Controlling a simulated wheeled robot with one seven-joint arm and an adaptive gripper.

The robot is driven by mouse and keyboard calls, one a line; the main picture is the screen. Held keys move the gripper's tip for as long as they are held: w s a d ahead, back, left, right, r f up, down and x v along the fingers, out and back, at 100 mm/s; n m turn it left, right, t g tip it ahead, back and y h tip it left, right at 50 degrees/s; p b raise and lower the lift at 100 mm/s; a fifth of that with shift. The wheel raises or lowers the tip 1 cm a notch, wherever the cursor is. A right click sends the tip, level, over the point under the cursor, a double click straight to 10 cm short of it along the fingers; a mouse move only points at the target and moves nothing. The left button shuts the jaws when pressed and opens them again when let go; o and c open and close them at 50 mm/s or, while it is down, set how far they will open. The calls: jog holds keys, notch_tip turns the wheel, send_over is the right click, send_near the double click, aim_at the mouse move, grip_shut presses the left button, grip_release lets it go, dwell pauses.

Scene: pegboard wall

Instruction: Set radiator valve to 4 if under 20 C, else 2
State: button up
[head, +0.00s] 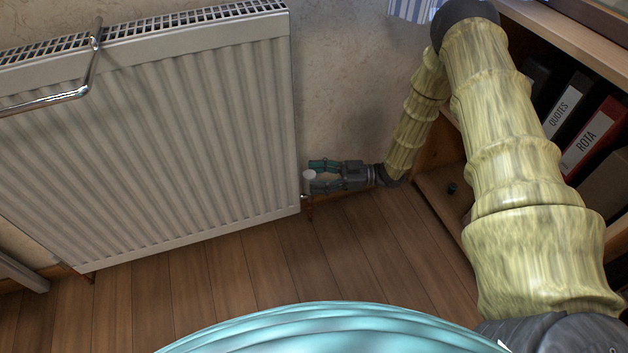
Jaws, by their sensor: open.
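A white ribbed radiator (190,130) hangs on the wall at the left. A small whitish valve knob (309,175) sits by its lower right corner, with a copper-coloured pipe below it. My gripper (313,174) points left from the end of my arm, with its two teal fingers apart, one above and one below the knob. I cannot tell whether the fingers touch the knob. The knob's numbers are too small to read. No thermometer or temperature reading can be made out in this view.
A chrome rail (50,101) is fixed at the radiator's upper left. A wooden shelf unit (432,188) with several binders, including a red one (592,139), stands at the right, close to my arm. The wooden floor (230,265) below the radiator is clear.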

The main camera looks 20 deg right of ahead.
jog(key=shift+w+a, duration=0.1)
jog(key=shift+a, duration=0.4)
jog(key=c, duration=1)
jog(key=shift+c, duration=0.2)
jog(key=shift+r+m+t+p, duration=0.15)
jog(key=shift+m+t+p, duration=0.2)
jog(key=shift+p, duration=0.2)
